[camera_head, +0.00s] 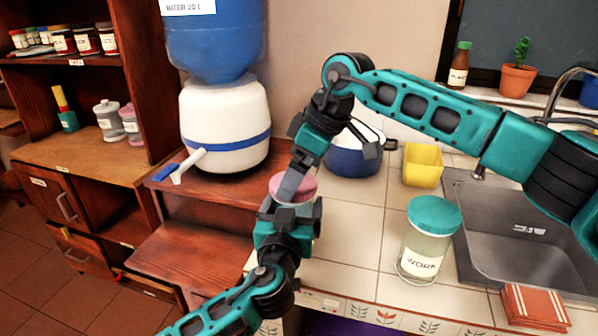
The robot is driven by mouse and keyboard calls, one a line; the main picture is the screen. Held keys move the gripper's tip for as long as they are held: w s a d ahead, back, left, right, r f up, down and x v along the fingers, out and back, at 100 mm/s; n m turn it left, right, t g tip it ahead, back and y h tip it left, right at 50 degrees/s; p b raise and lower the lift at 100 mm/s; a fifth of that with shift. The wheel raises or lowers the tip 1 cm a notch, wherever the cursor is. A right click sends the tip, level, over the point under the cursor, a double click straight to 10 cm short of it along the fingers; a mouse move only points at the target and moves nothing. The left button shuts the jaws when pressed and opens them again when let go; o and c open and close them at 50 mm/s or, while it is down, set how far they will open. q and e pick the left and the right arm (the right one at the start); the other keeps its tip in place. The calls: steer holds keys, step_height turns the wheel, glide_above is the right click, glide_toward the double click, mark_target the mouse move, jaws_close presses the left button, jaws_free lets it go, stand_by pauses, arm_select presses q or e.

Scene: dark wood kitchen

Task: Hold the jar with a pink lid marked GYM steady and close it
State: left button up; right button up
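The jar with the pink lid (306,186) stands at the left end of the counter, mostly covered by my grippers. The lid sits at its top; whether it is fully seated I cannot tell. No GYM marking shows. My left gripper (291,210) comes from below, with its fingers on either side of the jar's body, apparently closed on it. My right gripper (330,168) hangs above with its fingers spread. One grey finger crosses in front of the lid, and the other is off to the right. Contact with the lid is unclear.
A jar with a teal lid marked WORK (421,264) stands on the counter to the right. A blue and white pot (352,160) is behind, beside a yellow container (422,165). The sink (520,240) is at the right. A large water dispenser (224,120) stands at the left.

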step_height(320, 180, up, 4)
steer(key=shift+r, duration=0.1)
stand_by(0.4)
